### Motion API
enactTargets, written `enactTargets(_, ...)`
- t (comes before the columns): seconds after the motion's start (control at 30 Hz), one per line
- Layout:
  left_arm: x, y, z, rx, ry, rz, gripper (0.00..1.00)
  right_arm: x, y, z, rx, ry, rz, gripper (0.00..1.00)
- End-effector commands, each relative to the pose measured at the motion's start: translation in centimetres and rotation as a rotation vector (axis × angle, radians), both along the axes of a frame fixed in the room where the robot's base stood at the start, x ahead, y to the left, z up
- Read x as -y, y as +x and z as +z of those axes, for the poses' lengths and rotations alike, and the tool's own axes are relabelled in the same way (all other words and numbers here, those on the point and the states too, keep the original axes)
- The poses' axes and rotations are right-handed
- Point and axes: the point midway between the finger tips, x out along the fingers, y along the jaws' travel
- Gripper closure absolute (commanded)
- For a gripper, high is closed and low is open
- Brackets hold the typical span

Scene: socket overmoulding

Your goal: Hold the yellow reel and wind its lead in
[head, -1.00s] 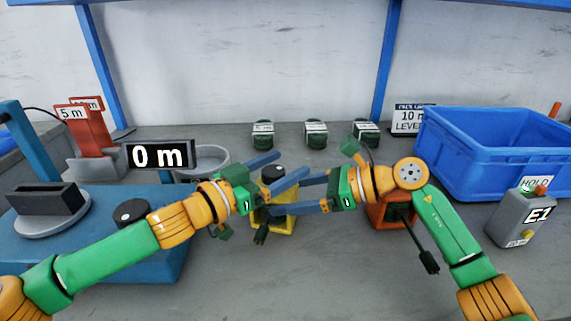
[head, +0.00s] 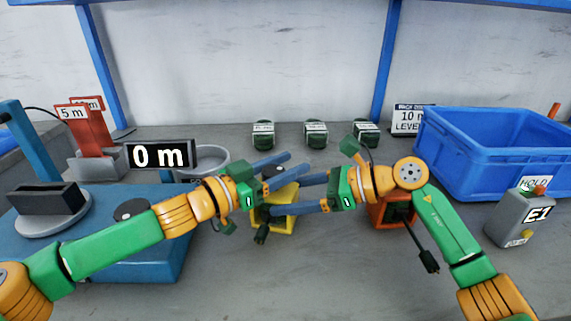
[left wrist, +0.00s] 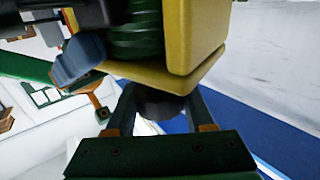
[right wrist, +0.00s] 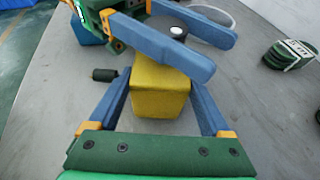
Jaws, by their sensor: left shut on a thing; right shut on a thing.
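The yellow reel (head: 283,221) stands upright on the grey bench at the middle, partly hidden by my grippers. My right gripper (head: 280,195) is shut on its yellow body, one finger on each side, as the right wrist view (right wrist: 160,92) shows. My left gripper (head: 300,162) is above the reel, shut on its black knob (left wrist: 158,103). The knob also shows in the right wrist view (right wrist: 177,32). Green lead (left wrist: 135,42) lies wound inside the yellow frame in the left wrist view. A dark plug (head: 262,234) sticks out at the reel's front left.
A blue bin (head: 480,165) and grey E1 box (head: 512,222) are farther right. A blue machine with a "0 m" display (head: 160,155) is left. Several green coils (head: 316,135) line the back.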

Motion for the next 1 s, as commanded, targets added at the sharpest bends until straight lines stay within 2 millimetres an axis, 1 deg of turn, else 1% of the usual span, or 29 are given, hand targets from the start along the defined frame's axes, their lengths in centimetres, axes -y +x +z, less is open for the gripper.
enactTargets(0.6,0.4,-0.8,0.4,0.012,-0.013,-0.386,1.00,-0.2,-0.2,0.1,0.002,0.003,0.008,0.80)
enactTargets(0.8,0.4,-1.1,0.3,0.009,-0.010,-0.453,1.00,-0.2,-0.2,0.0,0.001,0.001,0.009,0.79)
enactTargets(1.0,0.3,-1.2,0.2,0.003,-0.008,-0.477,1.00,-0.2,-0.2,0.0,0.001,0.000,0.009,0.79)
